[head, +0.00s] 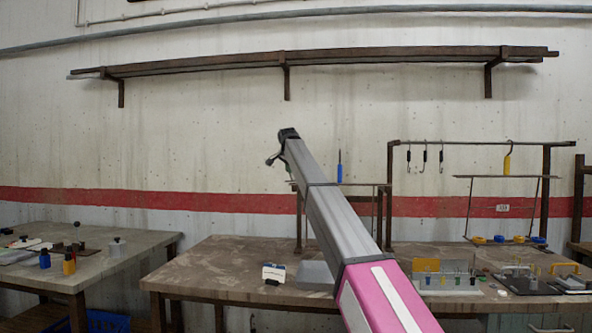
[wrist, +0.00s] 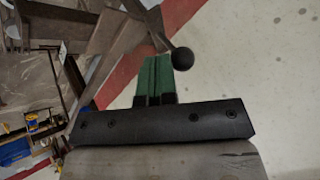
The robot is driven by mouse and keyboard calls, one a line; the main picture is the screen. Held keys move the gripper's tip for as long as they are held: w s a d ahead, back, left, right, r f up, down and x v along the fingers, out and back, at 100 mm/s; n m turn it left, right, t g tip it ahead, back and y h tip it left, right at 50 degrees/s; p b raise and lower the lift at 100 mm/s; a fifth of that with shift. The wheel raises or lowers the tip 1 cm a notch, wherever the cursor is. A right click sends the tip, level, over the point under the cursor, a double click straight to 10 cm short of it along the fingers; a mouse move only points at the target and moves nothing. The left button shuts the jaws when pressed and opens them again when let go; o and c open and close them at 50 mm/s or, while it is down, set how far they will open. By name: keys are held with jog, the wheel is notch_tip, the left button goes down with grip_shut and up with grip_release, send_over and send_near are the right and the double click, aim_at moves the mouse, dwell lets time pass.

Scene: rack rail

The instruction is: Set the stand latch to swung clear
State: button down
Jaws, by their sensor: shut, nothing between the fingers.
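In the wrist view my gripper (wrist: 156,78) shows as two green-faced fingers pressed together, with nothing between them. A black ball knob (wrist: 182,59), which looks like the stand latch's handle, shows just right of the fingertips. I cannot tell whether they touch or how far apart they are in depth. Brown metal bars (wrist: 120,32) lie beyond the fingertips, at the upper left of the knob. In the head view my raised arm crosses the middle and covers part of a brown stand (head: 299,215) on the middle table. The latch's position cannot be made out there.
The middle table (head: 210,270) holds a small white card (head: 273,272) and, to the right, a yellow-backed rack (head: 425,265). A rail with hooks (head: 441,156) stands at the right. A left table (head: 140,242) carries small items. A wall shelf (head: 220,64) runs above.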

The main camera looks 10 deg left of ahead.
jog(key=w+a+m+g+h, duration=0.1)
jog(key=w+a+m+h, duration=0.3)
jog(key=w+a+m, duration=0.1)
jog(key=shift+a+m, duration=0.45)
jog(key=shift+m, duration=0.15)
jog(key=shift+w+a, duration=0.1)
jog(key=shift+w, duration=0.15)
dwell(0.3)
jog(key=shift+s, duration=0.15)
